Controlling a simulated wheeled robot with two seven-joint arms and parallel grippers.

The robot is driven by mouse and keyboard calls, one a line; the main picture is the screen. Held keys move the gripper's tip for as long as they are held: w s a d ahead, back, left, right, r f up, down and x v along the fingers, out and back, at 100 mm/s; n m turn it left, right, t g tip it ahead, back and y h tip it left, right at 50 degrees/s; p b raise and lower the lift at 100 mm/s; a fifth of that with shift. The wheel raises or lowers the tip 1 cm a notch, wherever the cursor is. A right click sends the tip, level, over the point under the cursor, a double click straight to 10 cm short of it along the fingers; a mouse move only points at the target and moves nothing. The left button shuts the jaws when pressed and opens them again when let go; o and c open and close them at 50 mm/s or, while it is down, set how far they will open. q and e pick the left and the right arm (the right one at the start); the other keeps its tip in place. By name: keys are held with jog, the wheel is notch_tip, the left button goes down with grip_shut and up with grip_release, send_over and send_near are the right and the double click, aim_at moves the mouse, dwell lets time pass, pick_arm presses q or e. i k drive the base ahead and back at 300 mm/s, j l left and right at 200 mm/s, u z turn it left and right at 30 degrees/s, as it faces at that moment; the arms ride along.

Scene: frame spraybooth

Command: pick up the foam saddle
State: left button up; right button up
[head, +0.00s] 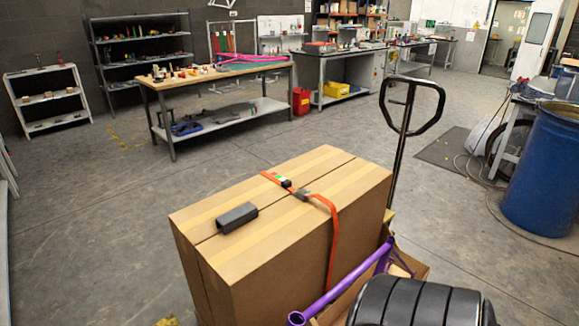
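A short dark grey channel-shaped block (237,217), which looks like the foam saddle, lies on top of a large cardboard box (265,278). It sits near the box's left side, by the seam between the top panels, apart from the orange strap. Neither of my grippers is in view, and nothing is touching the block.
An orange strap (332,235) with a buckle crosses the box. Behind it rises a black pallet-truck handle (401,130). A purple tube (345,283) and a black banded rounded shape (420,302) are at lower right. A blue barrel (543,170) stands right. Floor left is clear.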

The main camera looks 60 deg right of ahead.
aim_at(230, 220)
jog(key=i+z, duration=0.15)
jog(key=z, duration=0.3)
jog(key=i+j+z, duration=0.15)
jog(key=z, duration=0.35)
jog(key=i+j+z, duration=0.15)
jog(key=z, duration=0.3)
jog(key=i+j+z, duration=0.1)
jog(key=z, duration=0.4)
jog(key=j, duration=0.1)
